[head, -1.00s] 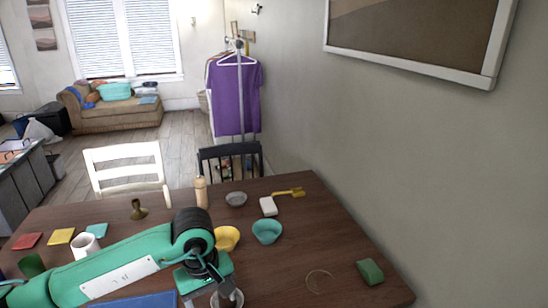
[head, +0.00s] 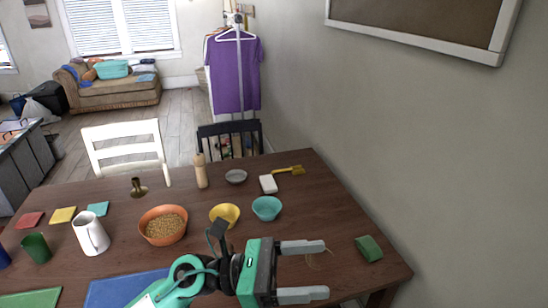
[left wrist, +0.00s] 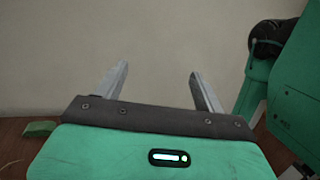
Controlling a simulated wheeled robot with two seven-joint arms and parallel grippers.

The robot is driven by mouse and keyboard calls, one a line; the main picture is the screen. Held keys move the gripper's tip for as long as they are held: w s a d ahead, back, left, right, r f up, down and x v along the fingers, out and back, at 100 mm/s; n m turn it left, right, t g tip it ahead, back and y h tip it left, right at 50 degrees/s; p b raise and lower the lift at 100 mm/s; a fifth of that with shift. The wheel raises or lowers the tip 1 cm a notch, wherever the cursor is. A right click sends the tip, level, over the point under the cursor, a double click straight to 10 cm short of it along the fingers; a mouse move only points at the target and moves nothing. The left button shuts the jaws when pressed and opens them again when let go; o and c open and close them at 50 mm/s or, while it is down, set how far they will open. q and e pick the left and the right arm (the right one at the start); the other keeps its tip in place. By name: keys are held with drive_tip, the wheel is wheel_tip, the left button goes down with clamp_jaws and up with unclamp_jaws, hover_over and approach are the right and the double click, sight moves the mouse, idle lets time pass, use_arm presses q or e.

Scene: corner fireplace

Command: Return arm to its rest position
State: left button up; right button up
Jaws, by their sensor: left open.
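My left arm comes in at the bottom of the head view. Its green and grey left gripper (head: 305,270) is open and empty over the right front part of the brown table (head: 340,215), its fingers pointing right. In the left wrist view the two fingers (left wrist: 160,85) stand wide apart with only the plain wall between them. My right gripper does not show in the head view.
Near my left arm stand an orange bowl of grain-like food (head: 162,226), a yellow bowl (head: 225,214), a teal bowl (head: 266,208) and a white pitcher (head: 91,234). A green block (head: 369,248) lies near the right edge. A wall (head: 420,150) rises at the right.

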use_arm(q)
drive_tip(key=w+a+r+n+t+y, duration=0.1)
drive_tip(key=w+a+n+t+y, duration=0.4)
drive_tip(key=n+t, duration=0.75)
drive_tip(key=w+a+n+t+y, duration=0.3)
drive_tip(key=a+n+t, duration=0.5)
drive_tip(key=n, duration=0.8)
drive_tip(key=a+f+n+g+y, duration=0.1)
drive_tip(key=a+f+n+y, duration=0.45)
drive_tip(key=f+n, duration=0.2)
drive_tip(key=a+f+n+g+y, duration=0.2)
drive_tip(key=a+f+n+y, duration=0.35)
drive_tip(key=f+n, duration=0.2)
drive_tip(key=s+a+f+n+g+y, duration=0.15)
drive_tip(key=s+f+n+g, duration=0.35)
drive_tip(key=s+f, duration=0.5)
drive_tip(key=s+a+f+n+g, duration=0.35)
drive_tip(key=s+f+g, duration=0.45)
drive_tip(key=s, duration=0.3)
wheel_tip(320, 180, down, 28)
drive_tip(key=d, duration=0.1)
drive_tip(key=s+a+f+g, duration=0.1)
drive_tip(key=s+f, duration=0.8)
drive_tip(key=f, duration=0.2)
drive_tip(key=s+a+f+g, duration=0.1)
drive_tip(key=s+a+f, duration=0.1)
drive_tip(key=s+f, duration=0.8)
drive_tip(key=shift+a+f, duration=0.3)
drive_tip(key=shift+f, duration=0.4)
